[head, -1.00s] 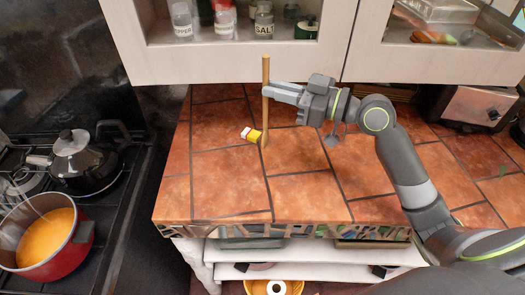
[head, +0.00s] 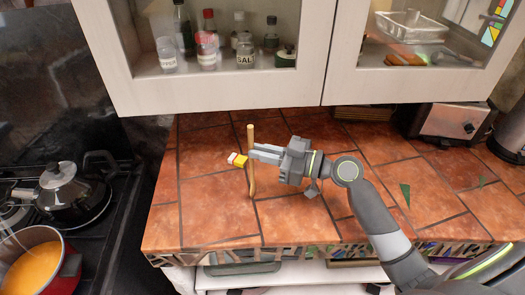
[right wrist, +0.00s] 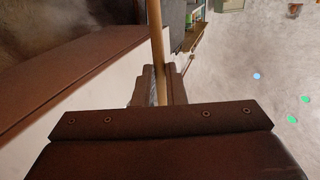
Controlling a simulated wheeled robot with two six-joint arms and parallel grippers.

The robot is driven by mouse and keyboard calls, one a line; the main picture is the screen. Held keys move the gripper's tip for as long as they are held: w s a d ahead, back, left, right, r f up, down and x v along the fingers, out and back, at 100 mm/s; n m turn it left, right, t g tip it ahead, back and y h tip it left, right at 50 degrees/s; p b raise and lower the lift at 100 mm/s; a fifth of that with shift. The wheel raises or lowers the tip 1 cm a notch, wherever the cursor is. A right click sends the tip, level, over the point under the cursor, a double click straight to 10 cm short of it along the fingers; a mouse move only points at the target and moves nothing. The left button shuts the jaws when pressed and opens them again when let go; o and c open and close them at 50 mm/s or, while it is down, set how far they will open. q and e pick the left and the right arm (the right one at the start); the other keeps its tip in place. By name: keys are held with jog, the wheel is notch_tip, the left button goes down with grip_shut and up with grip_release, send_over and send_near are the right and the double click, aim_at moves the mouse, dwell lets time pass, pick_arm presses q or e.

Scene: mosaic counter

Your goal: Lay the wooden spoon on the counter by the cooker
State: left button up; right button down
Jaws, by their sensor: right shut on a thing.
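The wooden spoon (head: 251,186) is held upright by my right gripper (head: 256,152) over the left part of the tiled counter (head: 205,205). The gripper's fingers are shut on its handle, above its lower end. I cannot tell whether that lower end touches the tiles. In the right wrist view the spoon's handle (right wrist: 156,45) runs up from between the fingers. The cooker (head: 85,225) stands to the left of the counter, across a gap. My left gripper is not in view.
A black kettle (head: 70,190) and a red pot of orange soup (head: 40,270) stand on the cooker. Wall cupboards (head: 215,92) hang above the counter. A toaster (head: 448,124) is at the back right.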

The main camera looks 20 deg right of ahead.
jog(key=shift+f, duration=0.1)
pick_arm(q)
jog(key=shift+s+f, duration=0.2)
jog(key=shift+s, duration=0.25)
pick_arm(e)
jog(key=c, duration=1.5)
grip_release()
pick_arm(q)
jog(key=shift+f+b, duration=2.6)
jog(key=shift+b, duration=0.15)
pick_arm(e)
jog(key=v, duration=1.2)
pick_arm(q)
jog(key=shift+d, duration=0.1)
